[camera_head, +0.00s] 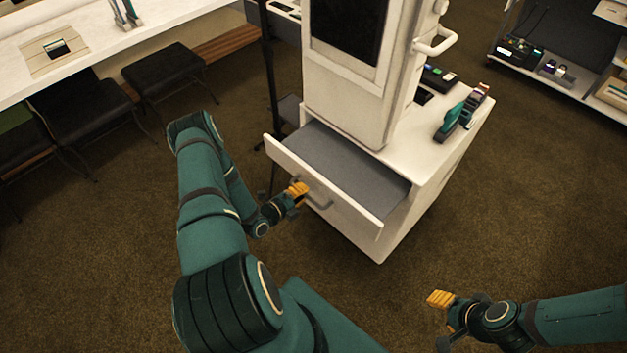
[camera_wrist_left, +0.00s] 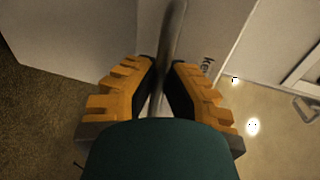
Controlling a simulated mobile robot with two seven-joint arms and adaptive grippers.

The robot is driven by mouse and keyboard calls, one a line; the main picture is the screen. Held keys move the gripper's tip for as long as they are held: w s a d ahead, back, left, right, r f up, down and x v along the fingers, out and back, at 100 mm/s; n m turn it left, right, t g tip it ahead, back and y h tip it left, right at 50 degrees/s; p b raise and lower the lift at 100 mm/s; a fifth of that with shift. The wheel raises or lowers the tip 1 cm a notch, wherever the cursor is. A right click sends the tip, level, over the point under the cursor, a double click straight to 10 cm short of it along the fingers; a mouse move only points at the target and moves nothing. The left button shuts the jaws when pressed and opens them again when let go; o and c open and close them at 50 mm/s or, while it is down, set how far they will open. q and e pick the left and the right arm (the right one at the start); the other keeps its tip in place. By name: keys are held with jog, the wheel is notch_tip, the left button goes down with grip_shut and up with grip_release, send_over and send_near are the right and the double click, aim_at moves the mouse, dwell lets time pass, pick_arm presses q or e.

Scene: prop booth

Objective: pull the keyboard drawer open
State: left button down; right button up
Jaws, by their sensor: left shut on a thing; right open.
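The keyboard drawer (camera_head: 345,172) is pulled partly out of the white cabinet (camera_head: 432,182). It has a white front, and its grey inside is visible and looks empty. The drawer handle (camera_head: 319,199) is a grey bar on the front; it also shows in the left wrist view (camera_wrist_left: 171,45), running between the fingers. My left gripper (camera_head: 298,190) is shut on the handle, at its left part in the head view. In the left wrist view its orange fingers (camera_wrist_left: 160,88) stand on both sides of the bar. My right gripper (camera_head: 440,299) is open and empty above the carpet, away from the cabinet.
A tall white unit with a dark screen (camera_head: 347,28) stands on the cabinet, with a teal handheld device (camera_head: 450,122) beside it. A black stool (camera_head: 168,74) and a white counter (camera_head: 100,40) are at the left. Carpet (camera_head: 350,290) in front is clear.

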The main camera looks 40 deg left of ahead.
pick_arm(q)
jog(key=shift+s, duration=0.75)
jog(key=c, duration=1)
grip_release()
jog(key=v, duration=1.2)
jog(key=shift+a+f, duration=0.1)
jog(key=shift+a, duration=0.05)
